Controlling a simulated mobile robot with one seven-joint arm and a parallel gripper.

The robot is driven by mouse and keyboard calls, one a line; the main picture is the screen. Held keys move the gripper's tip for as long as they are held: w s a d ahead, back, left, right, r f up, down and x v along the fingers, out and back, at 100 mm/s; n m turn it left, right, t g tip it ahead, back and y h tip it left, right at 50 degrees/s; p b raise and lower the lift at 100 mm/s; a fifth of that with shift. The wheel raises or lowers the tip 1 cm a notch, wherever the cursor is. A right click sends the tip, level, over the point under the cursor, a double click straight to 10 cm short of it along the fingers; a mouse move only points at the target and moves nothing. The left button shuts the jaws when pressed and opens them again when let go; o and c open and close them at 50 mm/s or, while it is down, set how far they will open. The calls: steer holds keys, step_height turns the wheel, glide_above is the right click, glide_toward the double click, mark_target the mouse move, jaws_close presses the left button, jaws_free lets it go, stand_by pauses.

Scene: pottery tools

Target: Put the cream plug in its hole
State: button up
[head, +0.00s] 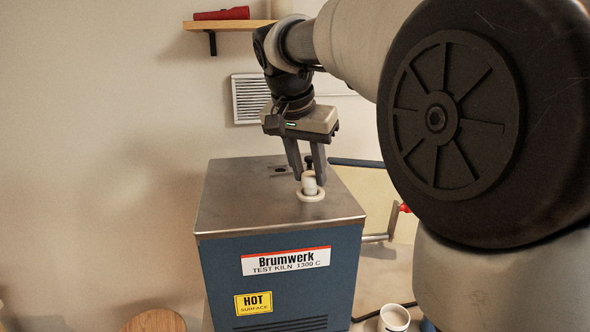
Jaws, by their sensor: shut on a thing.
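A wider pale ring (312,197) surrounds the plug's lower part at the kiln's steel top. I cannot tell whether the ring belongs to the plug or to the kiln.
A wall shelf (230,26) holds a red object (222,13). A white cup (394,318) and a round wooden top (155,321) are below. The kiln top's left side is clear.

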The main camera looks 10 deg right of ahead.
steer(key=shift+f+b, duration=0.45)
steer(key=shift+f, duration=0.15)
stand_by(0.3)
steer(key=o, duration=0.8)
steer(key=p+v, duration=0.7)
steer(key=v, duration=0.4)
stand_by(0.4)
steer(key=s+d+f+n+y, duration=0.1)
steer(key=s+f+n, duration=0.1)
steer(key=s, duration=0.5)
steer(key=s+d+f+n+t+y+p, duration=0.1)
steer(key=s+f+n, duration=0.2)
steer(key=s+f, duration=0.2)
steer(key=s+f+n+t, duration=0.1)
steer(key=s+f, duration=0.3)
steer(key=s, duration=0.5)
steer(key=shift+s+d+f+n+y, duration=0.25)
steer(key=shift+d+n+y, duration=0.15)
steer(key=shift+n, duration=0.5)
